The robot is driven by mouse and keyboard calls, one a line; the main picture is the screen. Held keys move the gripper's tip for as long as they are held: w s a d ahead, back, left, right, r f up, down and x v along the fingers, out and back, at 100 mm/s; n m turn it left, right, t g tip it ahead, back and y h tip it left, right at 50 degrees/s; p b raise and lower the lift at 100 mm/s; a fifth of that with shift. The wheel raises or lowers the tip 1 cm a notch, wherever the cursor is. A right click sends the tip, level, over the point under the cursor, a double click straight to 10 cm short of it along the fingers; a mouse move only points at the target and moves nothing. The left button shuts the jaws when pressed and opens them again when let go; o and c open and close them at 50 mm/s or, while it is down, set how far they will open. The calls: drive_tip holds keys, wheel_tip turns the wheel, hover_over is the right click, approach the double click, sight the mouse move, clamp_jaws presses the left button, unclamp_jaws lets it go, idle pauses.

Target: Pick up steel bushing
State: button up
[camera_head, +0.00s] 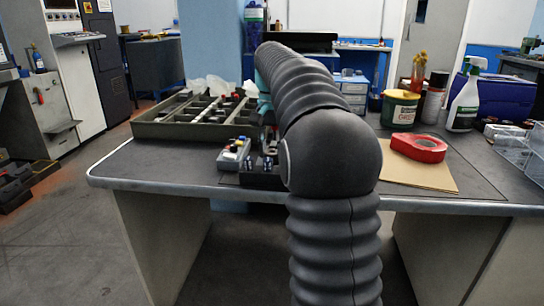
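I cannot make out a steel bushing in this view. Small parts lie in the compartments of a dark olive divided tray (165,131) at the back left of the bench, too small to identify. My arm reaches over the bench and bends down at the tray's right end. Only a sliver of my gripper (265,103) shows there, below a teal band and behind the arm. Its fingers are hidden, so I cannot see whether it is open or holds anything.
A grey box with coloured knobs (235,154) sits in front of the tray. Right of my arm are a red tape roll (419,148) on cardboard (418,178), a green tub (399,108) and a spray bottle (466,100). The bench's front left (150,165) is clear.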

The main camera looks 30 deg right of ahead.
clamp_jaws()
drive_tip(key=shift+r, duration=0.15)
drive_tip(key=shift+r, duration=0.25)
wheel_tip(320, 180, up, 4)
drive_tip(key=shift+f+p, duration=0.15)
drive_tip(key=shift+p, duration=0.5)
drive_tip(key=s+d+r, duration=0.6)
drive_tip(key=d, duration=0.3)
drive_tip(key=shift+s+d+r+p, duration=0.25)
drive_tip(key=shift+s+p, duration=0.1)
drive_tip(key=shift+s, duration=0.05)
drive_tip(key=shift+w+a, duration=0.1)
